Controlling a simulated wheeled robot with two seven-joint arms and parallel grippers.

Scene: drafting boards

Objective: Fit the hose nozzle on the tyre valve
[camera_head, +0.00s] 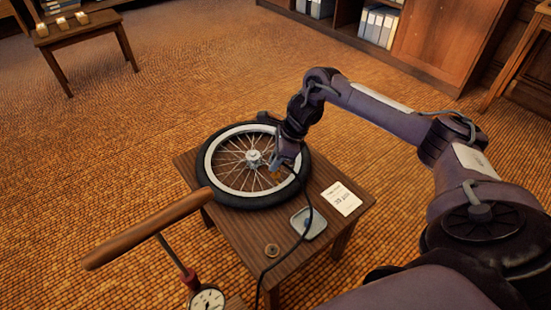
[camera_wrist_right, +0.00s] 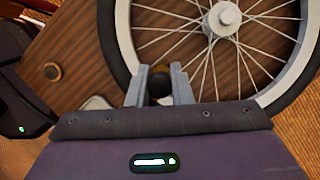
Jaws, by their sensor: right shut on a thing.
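The wheel with its black tyre (camera_head: 225,194) lies flat on a small wooden table (camera_head: 245,238). My right gripper (camera_head: 279,172) is over the tyre's right side, near the rim. In the right wrist view my right gripper (camera_wrist_right: 159,88) is shut on the hose nozzle (camera_wrist_right: 159,82), a dark round end between the pads. The black hose (camera_head: 309,215) hangs from there across the table to the front. I cannot make out the tyre valve; the gripper may hide it. My left gripper is not in view.
A grey dish (camera_head: 317,230), a white card (camera_head: 341,198) and a small brass cap (camera_head: 271,250) lie on the table. The pump's wooden handle (camera_head: 150,229) and round gauge (camera_head: 207,300) stand at front left. A low table (camera_head: 75,35) and shelving stand farther back.

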